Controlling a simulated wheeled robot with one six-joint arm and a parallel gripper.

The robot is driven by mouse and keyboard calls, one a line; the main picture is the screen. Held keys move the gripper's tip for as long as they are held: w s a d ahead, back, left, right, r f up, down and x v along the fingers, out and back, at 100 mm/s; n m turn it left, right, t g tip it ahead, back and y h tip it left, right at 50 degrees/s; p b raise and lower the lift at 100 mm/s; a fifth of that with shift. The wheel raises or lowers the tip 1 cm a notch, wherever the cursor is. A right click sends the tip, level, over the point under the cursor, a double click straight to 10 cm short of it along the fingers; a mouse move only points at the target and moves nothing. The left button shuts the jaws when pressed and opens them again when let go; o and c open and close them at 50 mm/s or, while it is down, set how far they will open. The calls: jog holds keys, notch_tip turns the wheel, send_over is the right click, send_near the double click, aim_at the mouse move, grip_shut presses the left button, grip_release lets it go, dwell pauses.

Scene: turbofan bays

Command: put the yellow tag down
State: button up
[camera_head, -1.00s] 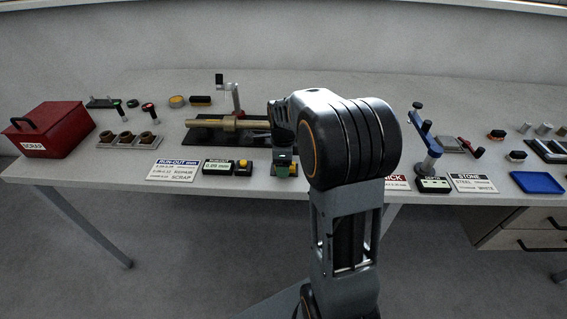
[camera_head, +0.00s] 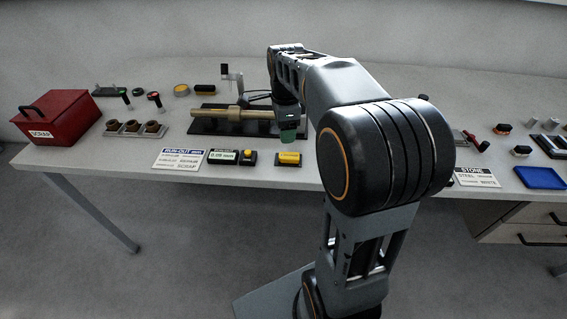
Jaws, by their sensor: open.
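The yellow tag (camera_head: 289,159) lies on the bench near its front edge, to the right of a small box with a yellow button. My gripper (camera_head: 288,138) is behind and above the tag in the picture, apart from it and empty. It is open, though its fingers are small and dark here.
A brass shaft (camera_head: 231,115) lies on a dark fixture behind the tag. To the left are the button box (camera_head: 248,157), a run-out display (camera_head: 222,157), a run-out card (camera_head: 179,158) and the red scrap box (camera_head: 58,118). A blue tray (camera_head: 541,177) is at the right.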

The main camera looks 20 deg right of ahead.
jog(key=s+a+f+n+t, duration=0.1)
jog(key=s+a+f+n, duration=0.2)
jog(key=s+n, duration=0.4)
jog(key=s+a+f+n+t, duration=0.1)
jog(key=s+a+n, duration=0.3)
jog(key=n, duration=0.9)
jog(key=s+f, duration=0.1)
jog(key=s, duration=0.2)
jog(key=shift+a+f+n+t, duration=0.4)
jog(key=shift+s, duration=0.1)
notch_tip(320, 180, up, 7)
jog(key=p, duration=0.6)
jog(key=shift+s+f, duration=0.1)
